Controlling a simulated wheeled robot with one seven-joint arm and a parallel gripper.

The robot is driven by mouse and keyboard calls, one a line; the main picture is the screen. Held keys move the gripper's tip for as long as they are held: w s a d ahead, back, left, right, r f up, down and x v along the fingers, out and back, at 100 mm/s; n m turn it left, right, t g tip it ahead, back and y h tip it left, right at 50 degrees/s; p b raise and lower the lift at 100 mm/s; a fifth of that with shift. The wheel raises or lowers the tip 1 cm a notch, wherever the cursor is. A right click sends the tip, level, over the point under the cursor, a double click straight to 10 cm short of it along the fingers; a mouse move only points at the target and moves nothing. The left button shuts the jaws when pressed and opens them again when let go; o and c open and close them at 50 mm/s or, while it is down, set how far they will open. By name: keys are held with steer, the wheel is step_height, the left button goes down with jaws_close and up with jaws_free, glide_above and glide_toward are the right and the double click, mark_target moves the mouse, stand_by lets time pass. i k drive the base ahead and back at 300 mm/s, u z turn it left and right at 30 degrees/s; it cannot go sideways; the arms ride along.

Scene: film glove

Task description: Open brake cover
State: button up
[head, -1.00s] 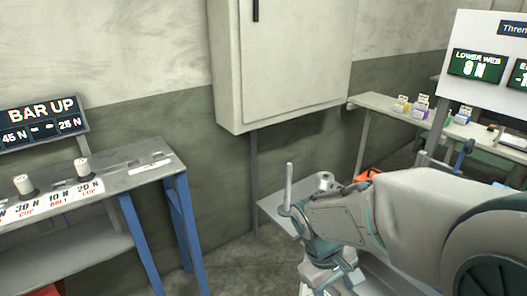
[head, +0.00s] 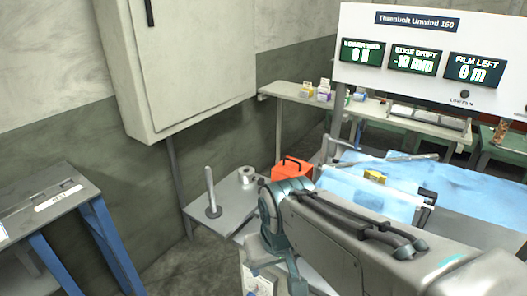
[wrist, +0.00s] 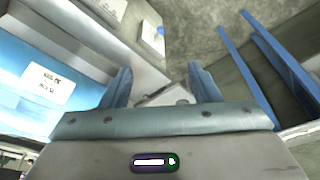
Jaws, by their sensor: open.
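I cannot clearly pick out a brake cover in either view. The unwind machine's display board (head: 430,60) stands at the right of the head view, with light blue film (head: 365,190) below it. My gripper (wrist: 160,78) shows in the wrist view with its two blue-grey fingers apart. A small light grey piece (wrist: 165,95) shows between and beyond the fingers; I cannot tell what it is or whether they touch it. A blue surface with a white label (wrist: 48,82) lies to the left.
A grey bench (head: 190,212) holds an upright metal post (head: 212,190), a small roll (head: 246,176) and an orange box (head: 292,168). A wall cabinet (head: 180,70) hangs behind. A blue-legged table (head: 45,205) stands left, with open floor between.

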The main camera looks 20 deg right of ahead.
mark_target(289, 167)
steer(key=u, duration=1.4)
steer(key=i, duration=1.5)
steer(key=z, duration=3.2)
steer(key=i, duration=0.5)
